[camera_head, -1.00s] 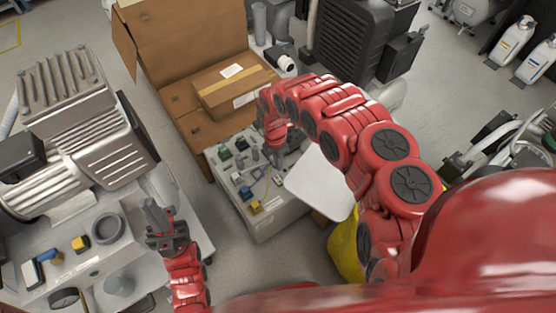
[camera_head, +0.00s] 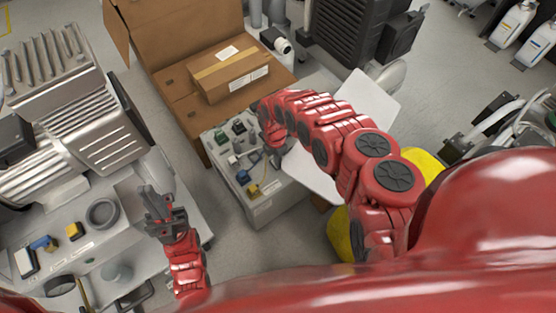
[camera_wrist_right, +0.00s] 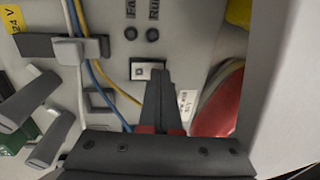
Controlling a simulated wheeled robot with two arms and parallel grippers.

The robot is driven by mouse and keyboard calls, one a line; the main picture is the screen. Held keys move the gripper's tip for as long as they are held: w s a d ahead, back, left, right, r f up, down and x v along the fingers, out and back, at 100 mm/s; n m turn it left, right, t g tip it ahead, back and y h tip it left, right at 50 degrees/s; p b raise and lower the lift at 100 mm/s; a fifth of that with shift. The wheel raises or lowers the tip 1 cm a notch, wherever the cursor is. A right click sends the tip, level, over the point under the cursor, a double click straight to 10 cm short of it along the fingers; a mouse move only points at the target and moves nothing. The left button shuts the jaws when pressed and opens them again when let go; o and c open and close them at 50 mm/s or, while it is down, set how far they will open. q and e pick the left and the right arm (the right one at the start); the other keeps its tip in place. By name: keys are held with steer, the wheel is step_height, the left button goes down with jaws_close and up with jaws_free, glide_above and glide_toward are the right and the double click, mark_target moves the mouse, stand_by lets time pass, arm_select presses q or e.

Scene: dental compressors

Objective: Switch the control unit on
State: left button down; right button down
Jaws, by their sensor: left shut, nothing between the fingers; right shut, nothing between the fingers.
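The control unit (camera_head: 265,207) is an open grey-white box with small parts, coloured blocks and wires inside, at the middle of the head view. Its inner panel (camera_wrist_right: 190,35) fills much of the right wrist view. A small switch with a white rocker (camera_wrist_right: 147,70) sits on it below two dark round lamps, one labelled Run. My right gripper (camera_wrist_right: 160,76) is shut and empty, its fingertips just beside the switch's lower right; contact cannot be told. In the head view my right arm mostly hides this gripper. My left gripper (camera_head: 150,192) is shut and empty, above the left bench.
A white lid panel (camera_head: 372,98) stands right of the box, behind my right arm. An open cardboard carton (camera_head: 185,120) is behind it. A compressor (camera_head: 75,120) is on the left. Blue and yellow wires (camera_wrist_right: 108,80) run left of the switch.

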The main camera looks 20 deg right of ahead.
steer(key=shift+f, duration=0.15)
steer(key=shift+w, duration=0.1)
steer(key=shift+w+a+r+b, duration=0.25)
steer(key=shift+w+b, duration=0.35)
steer(key=shift+b, duration=0.05)
steer(key=shift+r, duration=0.1)
